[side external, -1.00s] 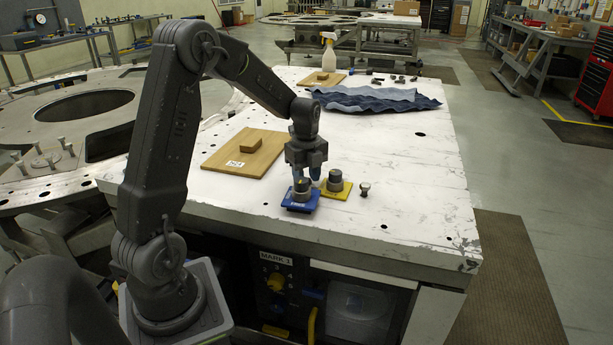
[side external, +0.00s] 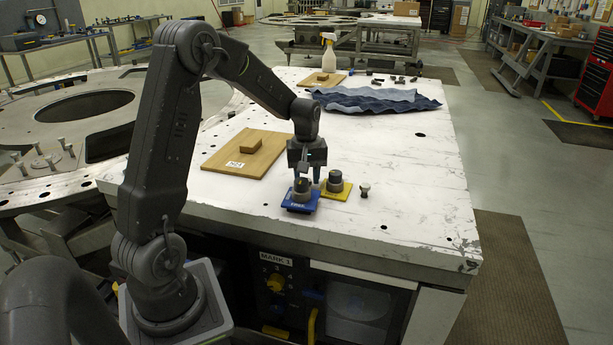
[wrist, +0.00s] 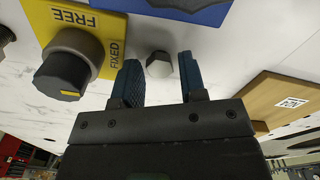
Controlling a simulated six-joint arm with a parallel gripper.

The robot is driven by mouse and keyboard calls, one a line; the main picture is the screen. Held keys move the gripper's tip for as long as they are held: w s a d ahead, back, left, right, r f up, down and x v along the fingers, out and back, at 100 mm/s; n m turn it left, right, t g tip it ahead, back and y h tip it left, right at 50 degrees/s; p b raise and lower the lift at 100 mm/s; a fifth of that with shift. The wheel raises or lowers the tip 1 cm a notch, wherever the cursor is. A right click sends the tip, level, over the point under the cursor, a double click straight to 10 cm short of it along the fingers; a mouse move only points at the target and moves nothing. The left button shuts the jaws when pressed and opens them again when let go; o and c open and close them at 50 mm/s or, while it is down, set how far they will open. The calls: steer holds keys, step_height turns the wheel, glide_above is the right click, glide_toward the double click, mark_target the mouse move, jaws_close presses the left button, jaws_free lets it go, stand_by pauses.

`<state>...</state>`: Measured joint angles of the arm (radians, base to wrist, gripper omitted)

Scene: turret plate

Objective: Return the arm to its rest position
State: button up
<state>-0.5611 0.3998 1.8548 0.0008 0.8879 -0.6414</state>
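My gripper (side external: 307,180) hangs pointing down over the table, just above and behind the blue plate (side external: 291,206) with its dark knob (side external: 301,188). In the wrist view its two blue ridged fingers (wrist: 160,80) are apart with nothing held. A small hex-headed bolt (wrist: 159,64) shows between the fingers, on the table beyond them. My arm is bent, reaching out over the table. The yellow plate (wrist: 110,22) reads FREE and FIXED and carries a black knob (wrist: 66,75). In the side view the yellow plate (side external: 341,195) is right of the blue one.
A small pin (side external: 364,189) stands right of the yellow plate. A wooden board (side external: 228,160) with a small block (side external: 250,146) lies to the left. Blue cloth (side external: 380,100) and a spray bottle (side external: 328,55) are farther back.

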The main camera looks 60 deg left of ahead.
steer(key=shift+n, duration=0.6)
steer(key=c, duration=0.6)
steer(key=m, duration=0.7)
steer(key=shift+c, duration=0.2)
steer(key=m, duration=0.4)
steer(key=shift+f+m, duration=0.1)
steer(key=shift+m, duration=0.2)
steer(key=m, duration=0.4)
steer(key=shift+m, duration=0.4)
steer(key=m, duration=0.4)
steer(key=shift+f, duration=0.1)
steer(key=m, duration=0.5)
steer(key=shift+m, duration=0.7)
steer(key=shift+m, duration=1.5)
